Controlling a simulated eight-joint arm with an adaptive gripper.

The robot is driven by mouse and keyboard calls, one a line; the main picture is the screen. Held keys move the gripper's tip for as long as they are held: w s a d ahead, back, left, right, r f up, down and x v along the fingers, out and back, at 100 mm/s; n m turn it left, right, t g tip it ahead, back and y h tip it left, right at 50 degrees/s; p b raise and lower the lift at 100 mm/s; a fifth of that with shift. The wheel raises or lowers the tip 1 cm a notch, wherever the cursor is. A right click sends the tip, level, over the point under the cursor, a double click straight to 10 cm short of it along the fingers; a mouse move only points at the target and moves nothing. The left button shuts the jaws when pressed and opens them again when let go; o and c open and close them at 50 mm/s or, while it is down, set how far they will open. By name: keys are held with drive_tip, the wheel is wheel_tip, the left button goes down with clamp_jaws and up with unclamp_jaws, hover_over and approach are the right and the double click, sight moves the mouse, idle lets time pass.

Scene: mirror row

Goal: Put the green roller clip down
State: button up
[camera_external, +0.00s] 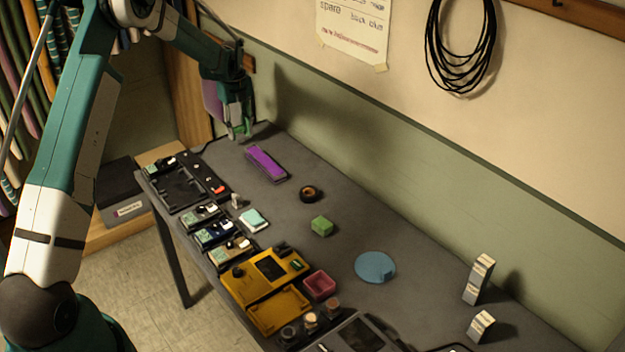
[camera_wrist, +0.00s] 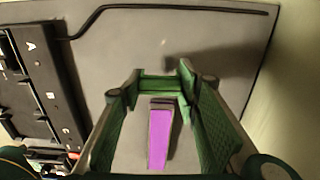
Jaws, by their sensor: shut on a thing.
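My gripper (camera_external: 237,131) hangs above the far left end of the dark table, near the wall. It is shut on the green roller clip (camera_external: 244,128), which shows only as a small green piece at the fingertips. In the wrist view, a green bar (camera_wrist: 156,84) spans between the green-lined fingers of my gripper (camera_wrist: 157,92); I take it to be the clip, and its ends are hidden by the fingers. The clip appears clear of the table top. A purple strip (camera_external: 265,163) lies on the table below and right of my gripper; it also shows between the fingers (camera_wrist: 159,137).
A black tray (camera_external: 178,187) stands left, with small boxed units along the front edge. A black tape ring (camera_external: 310,194), green block (camera_external: 322,227), blue disc (camera_external: 374,267), yellow case (camera_external: 268,275) and pink bin (camera_external: 319,285) stand farther right. Bare table surrounds the purple strip.

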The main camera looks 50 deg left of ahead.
sight(239, 131)
drive_tip(key=shift+f, duration=1.75)
drive_tip(key=shift+f, duration=0.2)
drive_tip(key=o, duration=0.7)
drive_tip(key=shift+r, duration=0.15)
wheel_tip(239, 131, up, 12)
drive_tip(key=shift+r, duration=0.1)
drive_tip(key=shift+d, duration=0.1)
